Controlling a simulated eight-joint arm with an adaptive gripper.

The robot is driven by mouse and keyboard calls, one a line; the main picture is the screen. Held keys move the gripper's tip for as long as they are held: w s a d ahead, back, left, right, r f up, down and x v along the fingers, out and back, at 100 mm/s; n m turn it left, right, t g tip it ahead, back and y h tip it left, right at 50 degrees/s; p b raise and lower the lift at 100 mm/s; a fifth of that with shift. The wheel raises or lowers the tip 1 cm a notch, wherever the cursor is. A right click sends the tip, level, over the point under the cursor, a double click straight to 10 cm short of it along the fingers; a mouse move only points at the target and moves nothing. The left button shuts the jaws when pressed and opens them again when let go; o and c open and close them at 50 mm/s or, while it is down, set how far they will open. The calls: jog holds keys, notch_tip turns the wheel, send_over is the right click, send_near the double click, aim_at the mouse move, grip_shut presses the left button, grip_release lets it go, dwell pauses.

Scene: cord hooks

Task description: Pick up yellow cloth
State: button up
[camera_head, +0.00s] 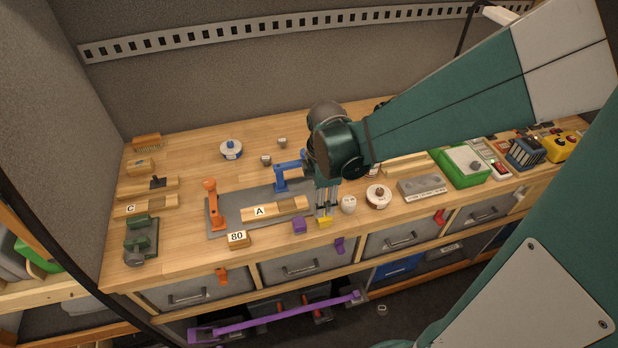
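A small yellow item (324,222), which may be the yellow cloth, lies near the front edge of the wooden bench. It is too small to tell whether it is folded cloth or a block. My gripper (327,210) points down right above it, with its fingertips very close to it. I cannot tell whether the fingers touch it or how far apart they are.
A purple block (299,225) sits just left of the yellow item, and a white round pot (348,205) just right. A board marked A (260,211) lies on a grey mat (230,227) between orange (213,205) and blue (281,178) clamps.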

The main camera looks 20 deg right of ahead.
aim_at(324, 220)
jog(key=shift+w+f, duration=0.1)
jog(key=shift+f, duration=0.25)
jog(key=shift+f, duration=0.1)
jog(key=shift+f, duration=1.2)
jog(key=shift+f, duration=0.1)
jog(key=shift+f+b, duration=0.4)
jog(key=shift+f, duration=2.1)
jog(key=c, duration=0.5)
